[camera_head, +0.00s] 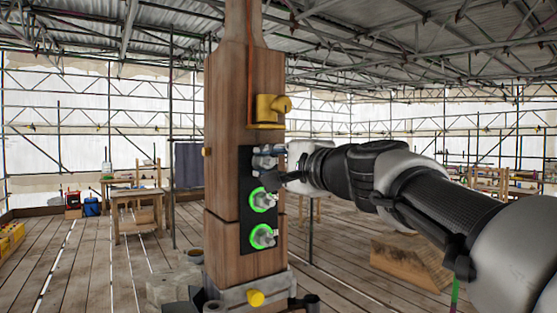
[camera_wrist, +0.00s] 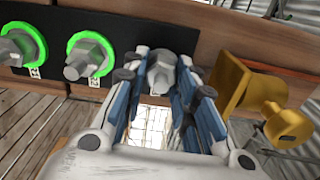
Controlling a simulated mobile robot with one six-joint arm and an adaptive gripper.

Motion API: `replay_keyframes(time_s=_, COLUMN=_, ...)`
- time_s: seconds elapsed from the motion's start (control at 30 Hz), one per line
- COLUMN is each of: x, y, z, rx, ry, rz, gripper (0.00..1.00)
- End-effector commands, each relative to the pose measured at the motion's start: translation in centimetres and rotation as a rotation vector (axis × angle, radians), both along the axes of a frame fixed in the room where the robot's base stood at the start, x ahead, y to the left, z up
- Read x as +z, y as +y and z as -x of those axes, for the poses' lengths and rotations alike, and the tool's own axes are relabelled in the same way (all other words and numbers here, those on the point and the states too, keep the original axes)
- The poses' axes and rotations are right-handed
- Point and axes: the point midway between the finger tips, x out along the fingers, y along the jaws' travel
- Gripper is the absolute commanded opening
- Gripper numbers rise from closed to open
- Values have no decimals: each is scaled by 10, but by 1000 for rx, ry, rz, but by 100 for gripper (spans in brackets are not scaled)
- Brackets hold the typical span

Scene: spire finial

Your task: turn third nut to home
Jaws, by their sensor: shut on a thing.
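A black plate (camera_head: 245,180) on the wooden spire post (camera_head: 226,130) carries three grey nuts in a column. The middle nut (camera_head: 262,199) and the bottom nut (camera_head: 262,236) each have a lit green ring. My gripper (camera_head: 272,162) reaches in from the right at the top nut (camera_head: 262,150). In the wrist view, the blue-sided fingers of my gripper (camera_wrist: 160,88) are closed on both sides of the top nut (camera_wrist: 161,74). I see no green ring around this nut, but the fingers hide part of its surround. The two ringed nuts show at the left there.
A yellow bracket (camera_head: 268,112) sticks out of the post just above the top nut; in the wrist view it stands close right of my fingers (camera_wrist: 235,88). A wooden workbench (camera_head: 136,203) stands back left. A timber block (camera_head: 410,262) lies on the floor at right.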

Motion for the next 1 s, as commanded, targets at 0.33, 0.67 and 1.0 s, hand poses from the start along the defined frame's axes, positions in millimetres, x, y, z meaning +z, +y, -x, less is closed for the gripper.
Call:
replay_keyframes(time_s=0.33, x=0, y=0, z=0, rx=-2, ry=185, rz=-273, gripper=2)
replay_keyframes(time_s=0.67, x=-1, y=1, z=0, rx=-1, ry=361, rz=-534, gripper=2)
replay_keyframes(time_s=1.0, x=-2, y=2, z=1, rx=-1, ry=541, rz=-801, gripper=2)
